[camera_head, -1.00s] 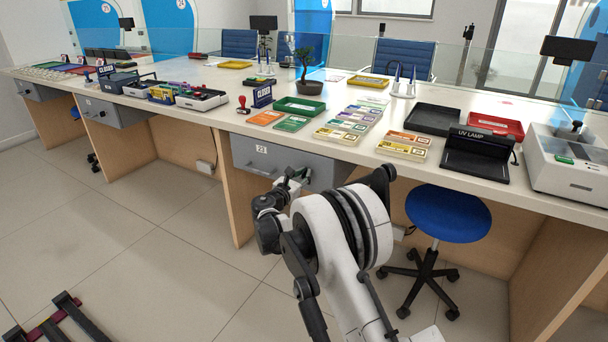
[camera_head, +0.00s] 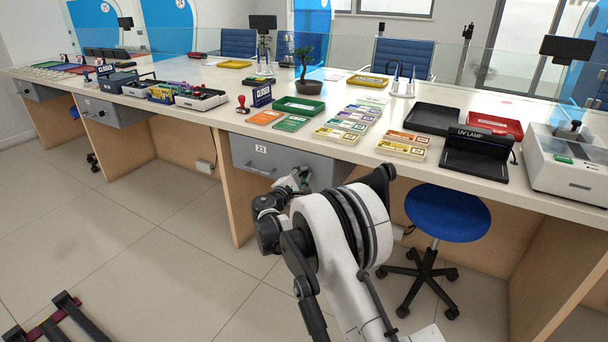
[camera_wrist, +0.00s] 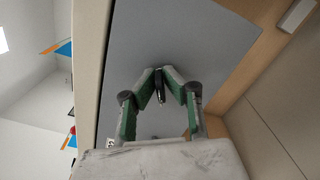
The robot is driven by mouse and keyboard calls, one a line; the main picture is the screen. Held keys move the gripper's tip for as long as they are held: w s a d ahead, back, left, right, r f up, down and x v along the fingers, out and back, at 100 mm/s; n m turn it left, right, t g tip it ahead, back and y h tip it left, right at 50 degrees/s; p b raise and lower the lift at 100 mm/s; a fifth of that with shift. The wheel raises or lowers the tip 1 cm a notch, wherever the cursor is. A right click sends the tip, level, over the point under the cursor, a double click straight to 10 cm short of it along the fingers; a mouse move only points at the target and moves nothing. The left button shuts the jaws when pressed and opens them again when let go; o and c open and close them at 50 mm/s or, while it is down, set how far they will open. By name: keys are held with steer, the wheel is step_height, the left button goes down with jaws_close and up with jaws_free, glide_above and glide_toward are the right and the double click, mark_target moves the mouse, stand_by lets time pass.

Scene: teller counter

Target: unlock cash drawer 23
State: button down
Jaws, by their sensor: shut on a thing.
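The grey front of cash drawer 23 (camera_head: 284,158) sits shut under the counter. It has a white label marked 23 (camera_head: 261,149) and a bar handle (camera_head: 260,170) on its left side. My gripper (camera_head: 300,178) is at the right part of this drawer front. In the wrist view my gripper (camera_wrist: 160,78) has its fingertips closed together on a small dark key-like piece (camera_wrist: 161,92), right in front of the grey drawer panel (camera_wrist: 195,40). The lock and the piece's far end are hidden by the fingertips, so I cannot tell how deep it sits.
The counter top (camera_head: 225,112) above the drawer holds a green tray (camera_head: 300,107), banknote stacks (camera_head: 350,122) and a UV lamp (camera_head: 477,152). A blue stool (camera_head: 448,213) stands right of my arm. The floor (camera_head: 150,245) at the left is mostly clear.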

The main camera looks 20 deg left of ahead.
steer(key=m, duration=0.5)
steer(key=shift+f+m, duration=0.1)
steer(key=shift+m, duration=0.3)
stand_by(0.4)
steer(key=c, duration=1.9)
jaws_free()
steer(key=s, duration=0.4)
steer(key=s+a, duration=0.1)
steer(key=s, duration=0.6)
steer(key=shift+s+a, duration=0.4)
